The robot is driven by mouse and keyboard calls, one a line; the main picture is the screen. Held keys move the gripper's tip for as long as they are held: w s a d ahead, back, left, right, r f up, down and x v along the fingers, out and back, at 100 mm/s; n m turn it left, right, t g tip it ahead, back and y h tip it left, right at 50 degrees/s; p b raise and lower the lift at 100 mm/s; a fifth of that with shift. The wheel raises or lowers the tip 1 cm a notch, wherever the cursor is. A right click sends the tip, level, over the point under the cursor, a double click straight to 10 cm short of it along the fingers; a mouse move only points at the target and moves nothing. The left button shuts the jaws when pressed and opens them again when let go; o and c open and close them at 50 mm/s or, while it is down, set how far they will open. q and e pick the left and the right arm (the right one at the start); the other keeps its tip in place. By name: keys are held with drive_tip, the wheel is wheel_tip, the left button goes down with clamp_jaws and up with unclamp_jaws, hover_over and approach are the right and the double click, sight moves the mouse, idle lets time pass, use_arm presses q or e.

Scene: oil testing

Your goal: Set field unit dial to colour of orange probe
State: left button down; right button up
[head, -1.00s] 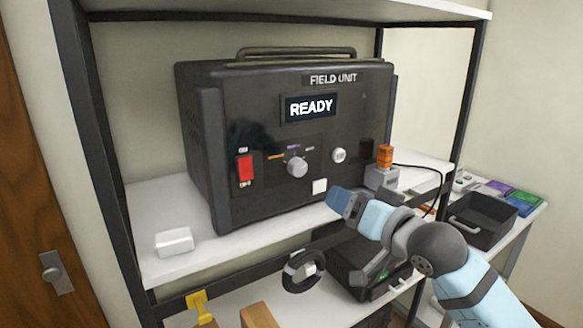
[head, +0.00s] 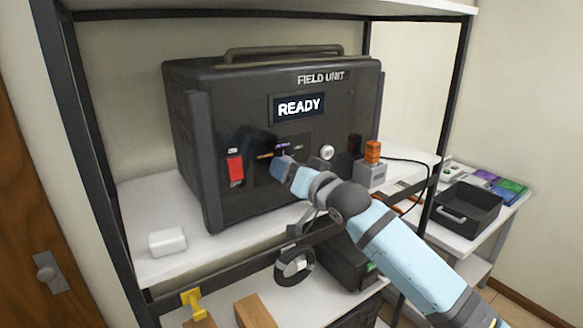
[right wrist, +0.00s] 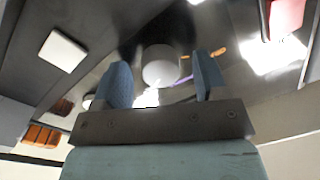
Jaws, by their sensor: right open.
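The black field unit (head: 210,130) stands on the upper white shelf, its screen (head: 299,107) reading READY. Its grey dial is hidden behind my right gripper in the head view. In the right wrist view the round dial (right wrist: 161,66) lies ahead, between the two blue fingertips. My right gripper (head: 283,168) is open at the unit's front panel, and I cannot tell whether it touches the dial. Orange and purple marks (right wrist: 190,50) show beside the dial. The orange probe (head: 372,151) stands upright in a grey holder (head: 370,176) right of the unit. My left gripper is not in view.
A red switch (head: 235,170) is left of the dial, and a white round button (head: 327,152) is to its right. A white block (head: 167,242) lies on the shelf at left. A dark tray (head: 468,212) stands on the right table. Black shelf posts frame the unit.

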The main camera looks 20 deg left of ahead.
drive_tip(key=shift+w, duration=0.1)
drive_tip(key=c, duration=0.9)
drive_tip(key=shift+n, duration=0.4)
drive_tip(key=shift+w+r+n+t+h+p, duration=0.2)
drive_tip(key=shift+n+p, duration=0.65)
drive_tip(key=shift+n, duration=2.8)
drive_tip(key=shift+s+f+n+t+h+p, duration=0.2)
drive_tip(key=shift+n+p, duration=0.7)
drive_tip(key=shift+n, duration=2.8)
drive_tip(key=shift+w+r+n+h+p, duration=0.1)
drive_tip(key=shift+r+n+h+p, duration=0.5)
drive_tip(key=shift+n, duration=3.05)
drive_tip(key=shift+f+y+p, duration=0.3)
drive_tip(key=shift+f, duration=0.05)
